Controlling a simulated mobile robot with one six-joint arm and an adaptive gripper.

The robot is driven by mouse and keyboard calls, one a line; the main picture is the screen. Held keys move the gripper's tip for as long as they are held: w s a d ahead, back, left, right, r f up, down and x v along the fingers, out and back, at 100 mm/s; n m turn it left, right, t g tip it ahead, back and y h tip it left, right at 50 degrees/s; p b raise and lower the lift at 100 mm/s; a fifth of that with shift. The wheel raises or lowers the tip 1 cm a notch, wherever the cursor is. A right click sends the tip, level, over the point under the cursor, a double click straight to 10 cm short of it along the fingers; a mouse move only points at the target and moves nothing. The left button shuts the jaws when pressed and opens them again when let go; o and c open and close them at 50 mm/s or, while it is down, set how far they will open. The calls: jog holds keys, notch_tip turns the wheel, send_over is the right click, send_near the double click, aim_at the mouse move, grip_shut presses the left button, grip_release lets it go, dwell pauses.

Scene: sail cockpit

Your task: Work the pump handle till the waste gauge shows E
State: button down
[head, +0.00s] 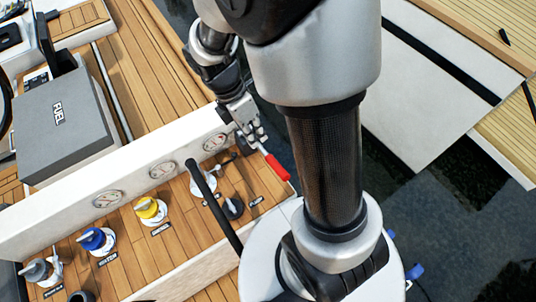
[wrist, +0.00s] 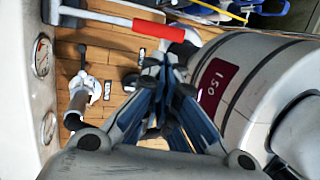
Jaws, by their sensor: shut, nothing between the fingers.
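The pump handle is a silver lever with a red grip (head: 276,168), just below my gripper (head: 257,138) in the head view. In the wrist view the red grip (wrist: 158,28) lies beyond the fingertips of my gripper (wrist: 166,68), toward the top. My gripper is shut with nothing between its fingers and appears apart from the grip. Three round gauges are on the white panel: a right one (head: 215,142), a middle one (head: 162,170) and a left one (head: 109,198). Their needles and labels are too small to read, so I cannot tell which is the waste gauge.
Yellow (head: 150,210), blue (head: 96,241) and grey (head: 40,270) deck fittings stand on the planks below the panel. A black rod (head: 214,205) rises beside the pale fitting (head: 203,185). A grey FUEL box (head: 62,122) sits behind the panel.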

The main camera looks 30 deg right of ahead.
aim_at(274, 169)
jog(key=b+x, duration=0.5)
jog(key=x, duration=0.9)
